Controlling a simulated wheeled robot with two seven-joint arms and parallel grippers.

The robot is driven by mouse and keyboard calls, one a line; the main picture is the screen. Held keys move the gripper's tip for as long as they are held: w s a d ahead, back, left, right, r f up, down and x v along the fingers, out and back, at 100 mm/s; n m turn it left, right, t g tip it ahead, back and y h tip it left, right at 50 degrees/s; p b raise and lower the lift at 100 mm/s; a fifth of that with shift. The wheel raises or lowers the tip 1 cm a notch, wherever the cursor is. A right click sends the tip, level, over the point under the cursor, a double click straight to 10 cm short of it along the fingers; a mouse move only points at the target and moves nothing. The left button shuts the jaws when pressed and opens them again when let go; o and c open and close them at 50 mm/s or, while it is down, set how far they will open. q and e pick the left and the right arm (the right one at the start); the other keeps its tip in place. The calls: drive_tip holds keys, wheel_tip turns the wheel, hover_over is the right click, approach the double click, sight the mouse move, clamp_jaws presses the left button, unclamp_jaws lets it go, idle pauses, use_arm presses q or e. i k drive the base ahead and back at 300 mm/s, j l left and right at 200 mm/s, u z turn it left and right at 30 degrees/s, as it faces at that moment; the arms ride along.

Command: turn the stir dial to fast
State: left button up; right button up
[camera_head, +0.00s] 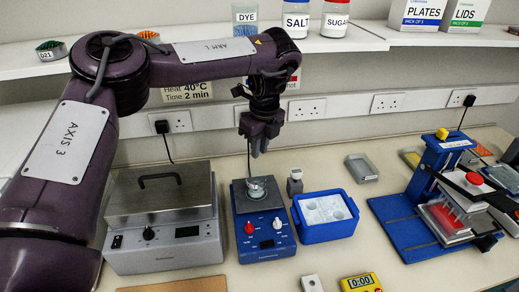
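The blue stirrer unit (264,248) stands on the bench with a dark top plate carrying a small glass vessel (257,188). Its front has a red knob (249,228) on the left and a white knob (278,222) on the right, with a small dark display below and between them. The knob labels are too small to read, so I cannot tell which is the stir dial or its setting. My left gripper (258,152) points down above and behind the vessel, apart from both knobs. Its fingers look close together; whether they are shut is unclear. My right gripper is not in view.
A lidded grey bath (165,245) stands left of the stirrer. A blue ice tray (327,232) and a blue pipetting stand (405,228) are to the right. A yellow timer (361,283) lies in front. A shelf (220,58) with jars runs behind my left arm.

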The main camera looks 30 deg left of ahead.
sight(277, 223)
drive_tip(key=k, duration=1.5)
